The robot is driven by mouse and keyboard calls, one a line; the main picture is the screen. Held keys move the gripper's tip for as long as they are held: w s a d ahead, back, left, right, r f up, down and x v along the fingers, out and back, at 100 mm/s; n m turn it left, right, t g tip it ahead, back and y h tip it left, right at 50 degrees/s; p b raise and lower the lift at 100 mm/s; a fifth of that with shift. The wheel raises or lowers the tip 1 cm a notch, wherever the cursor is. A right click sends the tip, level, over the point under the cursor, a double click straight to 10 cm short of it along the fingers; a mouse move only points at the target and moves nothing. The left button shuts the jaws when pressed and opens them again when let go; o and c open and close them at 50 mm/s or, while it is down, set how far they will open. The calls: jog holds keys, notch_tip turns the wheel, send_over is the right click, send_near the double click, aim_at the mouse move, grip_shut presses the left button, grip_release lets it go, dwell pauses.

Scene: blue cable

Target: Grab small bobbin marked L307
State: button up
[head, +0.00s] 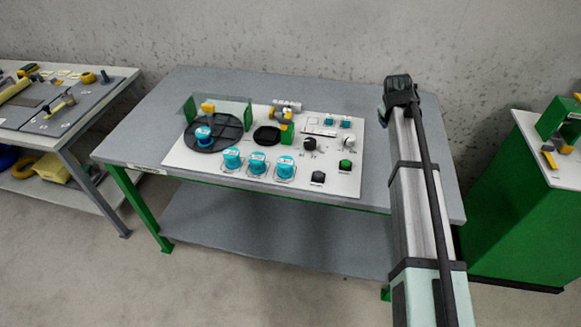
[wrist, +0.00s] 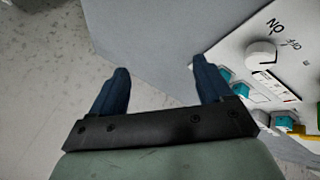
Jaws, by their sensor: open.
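Blue bobbins with white labels stand on a white panel (head: 210,166) on the grey table. Two small bobbins, one on the left (head: 328,121) and one on the right (head: 346,123), sit at the panel's back right. Three larger blue bobbins (head: 257,163) stand in a row along its front, and another (head: 203,134) is on a black disc. The labels are too small to read, so I cannot tell which is L307. In the wrist view, my gripper (wrist: 162,82) is open and empty, with blue-white pieces (wrist: 285,123) to its right. The head view does not clearly show my gripper.
Another table (head: 60,115) is at left, a green cabinet (head: 515,205) at right.

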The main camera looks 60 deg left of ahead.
jog(key=s+a+g, duration=0.2)
jog(key=s+a, duration=0.2)
jog(key=s, duration=0.4)
jog(key=s+a+g, duration=0.1)
jog(key=s+a, duration=0.2)
jog(key=s, duration=0.5)
notch_tip(320, 180, up, 2)
jog(key=n+g+h, duration=0.1)
jog(key=g+h, duration=0.2)
send_over(286, 162)
notch_tip(286, 162, down, 13)
jog(key=shift+a+r, duration=0.1)
jog(key=shift+c, duration=0.4)
jog(key=c, duration=0.9)
jog(key=shift+r, duration=0.15)
